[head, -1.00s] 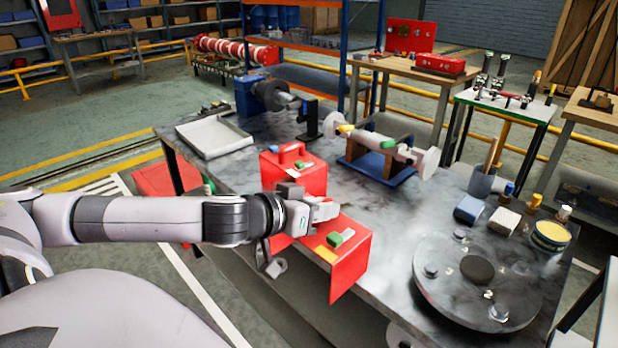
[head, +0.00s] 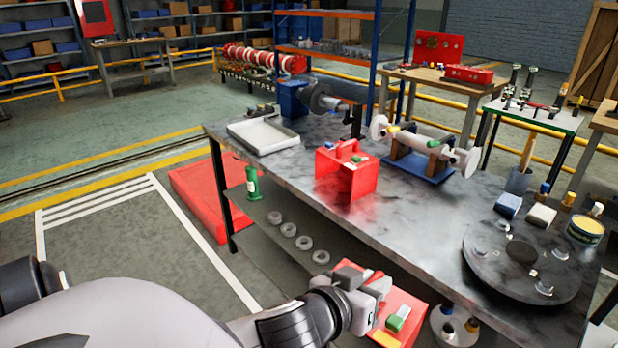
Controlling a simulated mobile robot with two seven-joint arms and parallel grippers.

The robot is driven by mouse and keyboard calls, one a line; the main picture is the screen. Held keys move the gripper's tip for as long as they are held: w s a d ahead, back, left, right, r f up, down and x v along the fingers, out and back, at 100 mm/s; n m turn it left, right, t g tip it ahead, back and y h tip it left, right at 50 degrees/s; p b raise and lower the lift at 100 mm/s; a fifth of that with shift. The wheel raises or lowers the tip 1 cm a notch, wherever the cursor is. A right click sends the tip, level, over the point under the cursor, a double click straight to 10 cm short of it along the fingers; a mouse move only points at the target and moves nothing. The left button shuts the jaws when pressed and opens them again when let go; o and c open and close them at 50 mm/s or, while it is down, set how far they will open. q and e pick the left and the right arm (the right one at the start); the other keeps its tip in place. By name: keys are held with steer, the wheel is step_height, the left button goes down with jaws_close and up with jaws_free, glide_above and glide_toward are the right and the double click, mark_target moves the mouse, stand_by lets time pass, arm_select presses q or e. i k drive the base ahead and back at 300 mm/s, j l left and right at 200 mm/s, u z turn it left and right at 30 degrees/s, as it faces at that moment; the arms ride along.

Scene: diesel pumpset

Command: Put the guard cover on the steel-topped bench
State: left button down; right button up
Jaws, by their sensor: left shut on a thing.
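The guard cover, a red folded sheet (head: 405,307) with green, white and yellow patches, is at the bottom of the head view. My left gripper (head: 372,304) is shut on it at its left side; the fingertips are partly hidden. The cover is in front of the near edge of the large bench, apart from the top as far as I can see. Its lower part is cut off by the picture edge. The bench has a mottled grey, steel-looking top (head: 400,230). My right gripper is not in view.
On the bench stand a red toolbox (head: 345,180), a white tray (head: 262,136), a shaft on a blue cradle (head: 420,166) and a round grey plate (head: 480,275). The top between toolbox and plate is clear. The lower shelf holds several rings and a green bottle (head: 252,183).

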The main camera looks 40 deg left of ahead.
mark_target(306, 161)
steer(key=i+j, duration=0.1)
steer(key=j, duration=1.4)
steer(key=i+j, duration=0.15)
steer(key=j, duration=0.6)
